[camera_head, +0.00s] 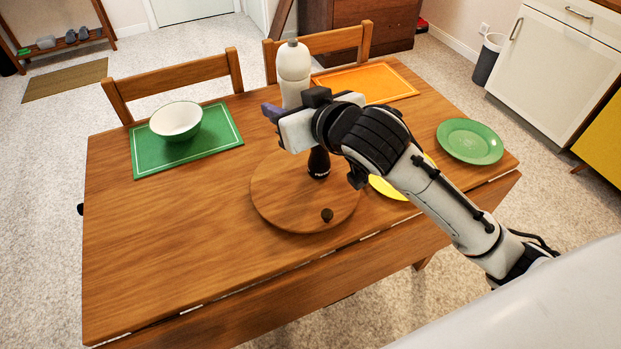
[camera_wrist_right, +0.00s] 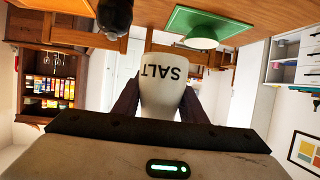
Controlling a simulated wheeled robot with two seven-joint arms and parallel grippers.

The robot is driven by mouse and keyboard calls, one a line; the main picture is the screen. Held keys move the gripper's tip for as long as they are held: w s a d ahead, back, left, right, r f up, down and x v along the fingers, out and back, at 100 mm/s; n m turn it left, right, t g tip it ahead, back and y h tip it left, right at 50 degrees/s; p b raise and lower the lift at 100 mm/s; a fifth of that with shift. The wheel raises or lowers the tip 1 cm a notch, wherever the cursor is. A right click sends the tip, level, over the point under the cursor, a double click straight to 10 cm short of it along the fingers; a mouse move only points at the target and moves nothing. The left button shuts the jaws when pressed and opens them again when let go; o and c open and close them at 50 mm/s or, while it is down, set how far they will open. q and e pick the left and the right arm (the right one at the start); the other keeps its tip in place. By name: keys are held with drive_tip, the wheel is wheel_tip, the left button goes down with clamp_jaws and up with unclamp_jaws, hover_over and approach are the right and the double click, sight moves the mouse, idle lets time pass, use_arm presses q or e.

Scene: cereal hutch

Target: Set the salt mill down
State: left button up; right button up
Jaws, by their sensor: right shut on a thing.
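The salt mill (camera_head: 293,66) is white with a small grey knob on top, and looks upright in the head view. My right gripper (camera_head: 284,112) is shut on it, and the gripper body hides its lower part. In the right wrist view the salt mill (camera_wrist_right: 163,82) sits between the two fingers with its SALT lettering upside down. I cannot tell for sure whether its base touches anything. A dark pepper mill (camera_head: 319,163) stands on the round wooden board (camera_head: 283,205), partly hidden by my right gripper. My left gripper is not in view.
A white bowl (camera_head: 176,119) stands on a green placemat (camera_head: 226,132). An orange placemat (camera_head: 372,82), a green plate (camera_head: 470,140) and a yellow plate (camera_head: 388,188) are also there. The table's front left is clear.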

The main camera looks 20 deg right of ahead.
drive_tip(key=b, duration=0.2)
hover_over(291, 187)
wheel_tip(291, 187, down, 15)
drive_tip(key=shift+w+r, duration=0.1)
drive_tip(key=shift+r, duration=0.1)
wheel_tip(291, 187, down, 4)
drive_tip(key=shift+f+b, duration=0.15)
drive_tip(key=shift+b, duration=0.15)
drive_tip(key=shift+f, duration=0.1)
drive_tip(key=o, duration=1)
drive_tip(key=shift+f, duration=0.2)
drive_tip(key=o, duration=0.4)
drive_tip(key=shift+o, duration=0.2)
drive_tip(key=shift+r, duration=0.15)
